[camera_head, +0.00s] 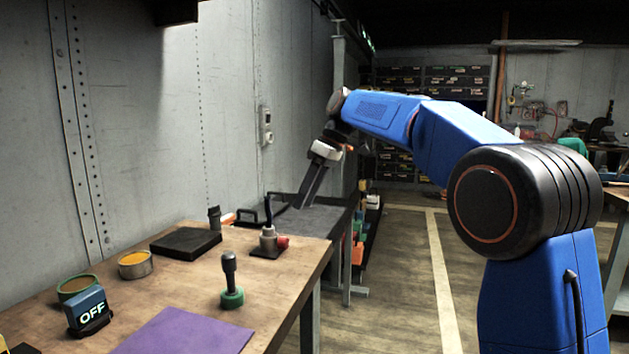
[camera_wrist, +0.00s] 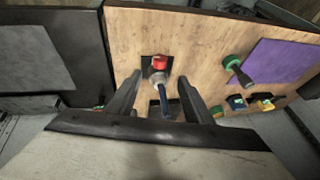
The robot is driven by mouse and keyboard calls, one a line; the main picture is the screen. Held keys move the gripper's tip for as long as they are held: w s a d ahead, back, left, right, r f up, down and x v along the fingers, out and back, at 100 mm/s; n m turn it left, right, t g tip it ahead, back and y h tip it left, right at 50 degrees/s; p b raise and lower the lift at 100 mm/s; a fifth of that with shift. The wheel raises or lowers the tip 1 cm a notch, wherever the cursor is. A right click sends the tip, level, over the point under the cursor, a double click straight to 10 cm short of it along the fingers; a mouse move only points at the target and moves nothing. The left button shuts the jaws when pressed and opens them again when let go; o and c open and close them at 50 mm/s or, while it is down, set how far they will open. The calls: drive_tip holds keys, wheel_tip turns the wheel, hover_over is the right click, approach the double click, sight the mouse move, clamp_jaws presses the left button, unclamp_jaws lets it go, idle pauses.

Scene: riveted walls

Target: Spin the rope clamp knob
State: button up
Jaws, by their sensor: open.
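The rope clamp (camera_head: 268,238) stands on a small black base near the far right edge of the wooden table. It has a grey metal body, a dark blue upright piece (camera_head: 268,210) and a red knob (camera_head: 282,242) on its right side. In the wrist view the red knob (camera_wrist: 160,62) lies just beyond the grey body (camera_wrist: 158,78), and the blue piece (camera_wrist: 161,95) points towards the camera. My gripper (camera_head: 300,204) is open and empty, above and to the right of the clamp. In the wrist view its fingers (camera_wrist: 160,77) appear on either side of the clamp, apparently not touching it.
On the wooden table (camera_head: 165,300) are a black block (camera_head: 186,243), a dark-handled tool with green base (camera_head: 231,285), two round tins, an OFF switch box (camera_head: 90,311) and a purple sheet (camera_head: 187,334). A dark side table (camera_head: 315,220) adjoins behind. A grey wall bounds the left.

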drive_tip(key=shift+v, duration=2.6)
drive_tip(key=n+t+h, duration=0.1)
drive_tip(key=t+h, duration=0.1)
drive_tip(key=t, duration=0.3)
approach(287, 240)
drive_tip(key=x, duration=0.9)
drive_tip(key=c, duration=1.1)
